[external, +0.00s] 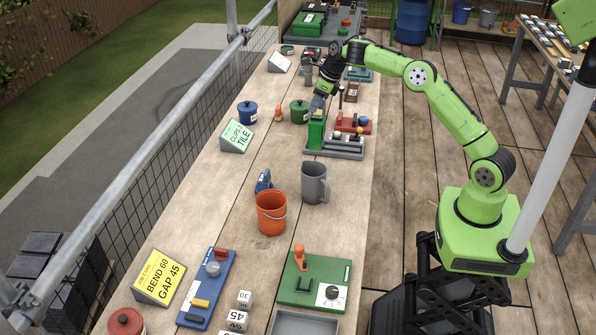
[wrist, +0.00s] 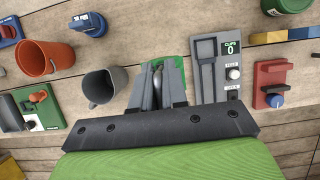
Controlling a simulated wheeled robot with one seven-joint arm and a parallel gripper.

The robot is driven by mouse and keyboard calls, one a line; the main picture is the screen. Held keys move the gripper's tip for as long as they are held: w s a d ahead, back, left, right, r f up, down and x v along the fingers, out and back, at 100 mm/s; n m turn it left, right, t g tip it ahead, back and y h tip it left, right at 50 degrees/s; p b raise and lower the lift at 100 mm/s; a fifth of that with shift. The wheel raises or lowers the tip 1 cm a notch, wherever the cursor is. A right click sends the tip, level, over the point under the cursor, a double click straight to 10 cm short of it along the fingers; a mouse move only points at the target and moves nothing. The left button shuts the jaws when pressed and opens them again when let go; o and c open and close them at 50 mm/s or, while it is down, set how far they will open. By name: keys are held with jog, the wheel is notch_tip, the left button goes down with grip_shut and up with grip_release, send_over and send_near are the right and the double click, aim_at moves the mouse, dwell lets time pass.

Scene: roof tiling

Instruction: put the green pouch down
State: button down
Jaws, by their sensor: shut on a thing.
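The green pouch (external: 316,131) hangs upright below my gripper (external: 319,99) in the external view, in front of the left end of a grey tray-like device (external: 345,154). In the wrist view my gripper (wrist: 159,78) is shut on the pouch (wrist: 176,64), which shows as green behind and between the fingers. The grey device with a "CLIPS 0" display (wrist: 232,48) is just right of the fingers there. The pouch's lower end is mostly hidden by the fingers in the wrist view, and I cannot tell whether it touches the bench or the device.
A grey jug (external: 315,184) and an orange bucket (external: 271,212) stand nearer on the bench (external: 228,190). A green pot (external: 299,112), an orange cone (external: 278,115) and a "CLIPS 2 TILE" card (external: 237,136) are to the left. A red block device (external: 354,123) stands behind.

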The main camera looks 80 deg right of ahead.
aim_at(315, 127)
notch_tip(315, 127, down, 9)
jog(key=b, duration=0.2)
jog(key=shift+f+b, duration=0.15)
jog(key=shift+b, duration=0.15)
jog(key=shift+f, duration=0.1)
jog(key=c, duration=1.2)
grip_release()
jog(key=shift+o, duration=0.2)
